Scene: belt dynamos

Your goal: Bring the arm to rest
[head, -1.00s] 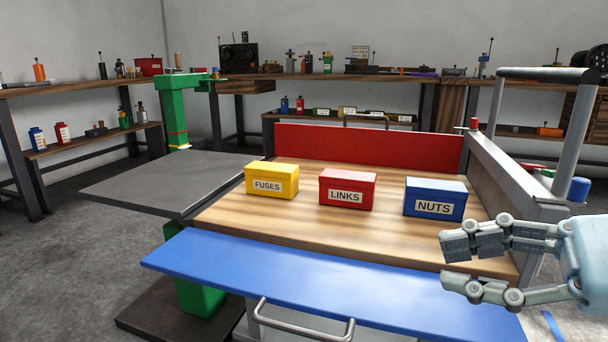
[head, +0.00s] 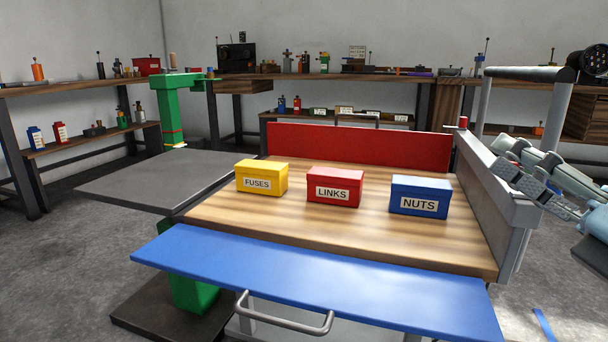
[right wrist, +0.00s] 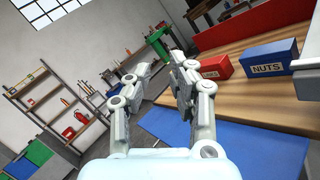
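My right gripper (head: 512,167) is at the right of the head view, beside the cart's grey right side rail. It is empty. In the right wrist view its two fingers (right wrist: 160,75) stand apart with nothing between them. My left gripper is in neither view. On the wooden cart top (head: 330,235) stand a yellow FUSES box (head: 262,177), a red LINKS box (head: 334,187) and a blue NUTS box (head: 420,196). The gripper touches none of these boxes.
A blue ledge (head: 320,285) with a handle runs along the cart's front. A grey side rail (head: 500,190) and raised bar (head: 515,74) edge its right. A dark grey plate (head: 150,180) and green post (head: 166,115) stand left. Shelves line the walls.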

